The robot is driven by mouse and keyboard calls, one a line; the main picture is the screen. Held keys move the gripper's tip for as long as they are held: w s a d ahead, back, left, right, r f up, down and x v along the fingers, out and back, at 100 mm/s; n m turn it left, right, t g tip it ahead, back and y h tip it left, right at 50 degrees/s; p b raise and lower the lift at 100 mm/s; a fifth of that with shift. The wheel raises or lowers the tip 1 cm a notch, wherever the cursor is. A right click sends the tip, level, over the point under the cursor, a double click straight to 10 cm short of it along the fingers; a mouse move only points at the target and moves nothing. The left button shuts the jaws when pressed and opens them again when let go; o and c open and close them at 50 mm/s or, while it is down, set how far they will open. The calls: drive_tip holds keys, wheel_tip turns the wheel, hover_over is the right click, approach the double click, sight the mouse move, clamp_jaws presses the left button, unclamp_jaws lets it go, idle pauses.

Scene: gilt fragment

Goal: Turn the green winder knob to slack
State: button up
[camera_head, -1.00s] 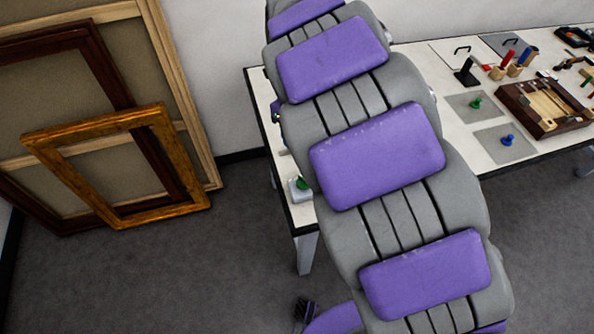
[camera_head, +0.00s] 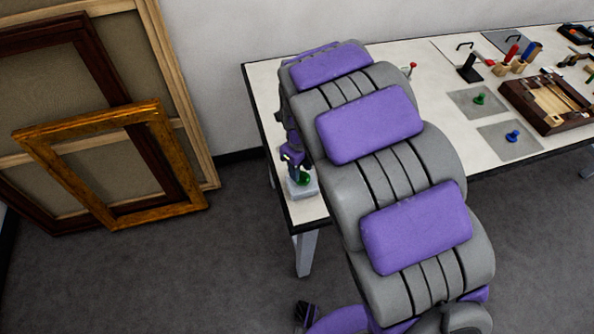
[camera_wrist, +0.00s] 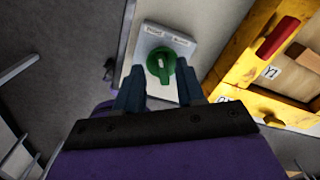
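The green winder knob (camera_head: 304,178) sits on a pale block (camera_head: 303,190) at the left front edge of the table. In the wrist view the knob (camera_wrist: 161,64) has a raised grip bar and sits on a light plate (camera_wrist: 179,38) with small, blurred lettering along its far edge. My gripper (camera_wrist: 160,80) is open, with one dark finger on each side of the knob in that view. I cannot tell whether either finger touches it. In the head view my gripper (camera_head: 293,157) is just above and left of the knob, partly hidden by my arm.
A yellow frame (camera_wrist: 232,62) with a red handle (camera_wrist: 278,38) stands close right in the wrist view. The table (camera_head: 262,88) also holds green (camera_head: 480,98) and blue (camera_head: 513,136) knobs on grey plates, and a wooden box (camera_head: 545,105). Picture frames (camera_head: 110,120) lean at left.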

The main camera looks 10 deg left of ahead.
drive_tip(key=shift+d+f, duration=0.25)
drive_tip(key=shift+d, duration=0.35)
drive_tip(key=shift+d+f, duration=0.25)
drive_tip(key=shift+d, duration=0.3)
drive_tip(key=a, duration=0.2)
drive_tip(key=shift+a+f, duration=0.25)
drive_tip(key=shift+a, duration=0.1)
drive_tip(key=shift+c, duration=0.3)
drive_tip(key=shift+a, duration=0.3)
drive_tip(key=shift+c, duration=0.7)
drive_tip(key=shift+d, duration=0.5)
drive_tip(key=c, duration=0.3)
drive_tip(key=shift+d+r, duration=0.2)
drive_tip(key=shift+d, duration=0.45)
clamp_jaws()
drive_tip(key=shift+a, duration=0.1)
drive_tip(key=shift+a, duration=0.2)
